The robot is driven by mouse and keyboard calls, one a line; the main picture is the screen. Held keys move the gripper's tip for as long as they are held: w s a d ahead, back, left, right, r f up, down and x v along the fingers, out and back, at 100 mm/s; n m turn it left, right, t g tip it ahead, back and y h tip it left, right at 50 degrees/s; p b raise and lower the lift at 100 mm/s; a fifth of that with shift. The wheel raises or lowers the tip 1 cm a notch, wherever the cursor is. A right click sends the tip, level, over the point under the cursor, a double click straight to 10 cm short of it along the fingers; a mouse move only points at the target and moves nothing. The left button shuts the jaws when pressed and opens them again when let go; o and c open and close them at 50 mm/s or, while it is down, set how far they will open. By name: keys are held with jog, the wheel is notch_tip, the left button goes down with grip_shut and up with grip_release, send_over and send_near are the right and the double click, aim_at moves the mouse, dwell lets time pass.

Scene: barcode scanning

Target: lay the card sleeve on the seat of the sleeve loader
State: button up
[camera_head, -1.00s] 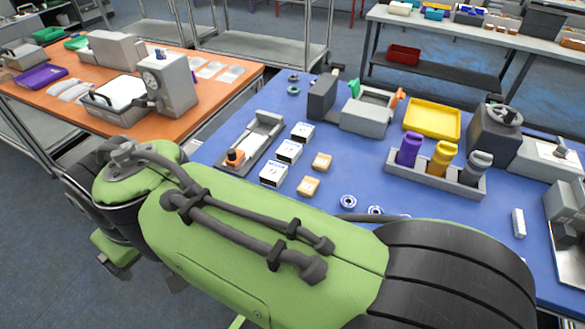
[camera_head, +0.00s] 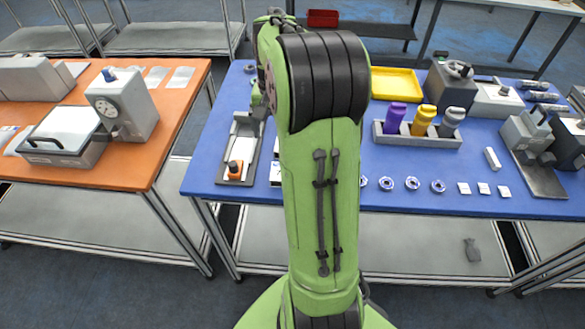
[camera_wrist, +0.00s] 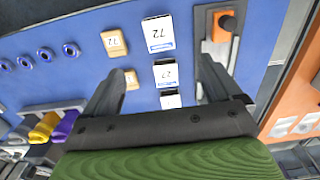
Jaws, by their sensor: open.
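Several white boxes with blue bands and printed numbers lie on the blue table, and I take them for the card sleeves; the middle one (camera_wrist: 166,73) is between my fingers in the wrist view. My gripper (camera_wrist: 160,78) is open above it, and I cannot tell whether it touches. My arm hides my gripper and most of the white boxes in the head view.
Tan numbered blocks (camera_wrist: 114,43) lie beside the white boxes. A grey rack (camera_head: 415,141) of coloured bottles and a yellow tray (camera_head: 398,83) stand to the right. An orange table (camera_head: 125,165) with machines is at the left, past a gap.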

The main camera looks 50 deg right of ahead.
notch_tip(320, 180, down, 16)
jog(key=b, duration=0.3)
jog(key=shift+r, duration=0.15)
jog(key=shift+s+r, duration=0.1)
jog(key=shift+c, duration=0.4)
